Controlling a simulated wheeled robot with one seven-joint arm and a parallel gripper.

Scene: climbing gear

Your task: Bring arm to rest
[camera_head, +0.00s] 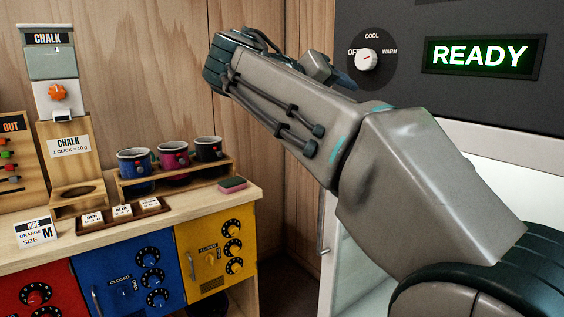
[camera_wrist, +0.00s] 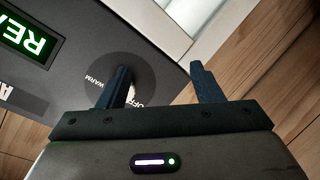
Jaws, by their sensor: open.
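My arm reaches across the right half of the head view, from the lower right up to the top middle. My gripper shows in the wrist view (camera_wrist: 160,85), with its two dark blue fingers spread apart and nothing between them. The left finger overlaps the white knob (camera_wrist: 130,93) on the dark panel; I cannot tell whether it touches. In the head view the same knob (camera_head: 367,60) is in plain sight on its round dial marked OFF, COOL and WARM. In that view the fingers are mostly hidden behind my arm.
A green READY display (camera_head: 479,55) is on the panel. A counter (camera_head: 150,218) at left bears a chalk dispenser (camera_head: 57,85), several mugs in a wooden rack (camera_head: 190,180), a sponge (camera_head: 232,184) and label cards. Red, blue and yellow lockers (camera_head: 215,255) are below. A white door (camera_head: 365,275) stands behind my arm.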

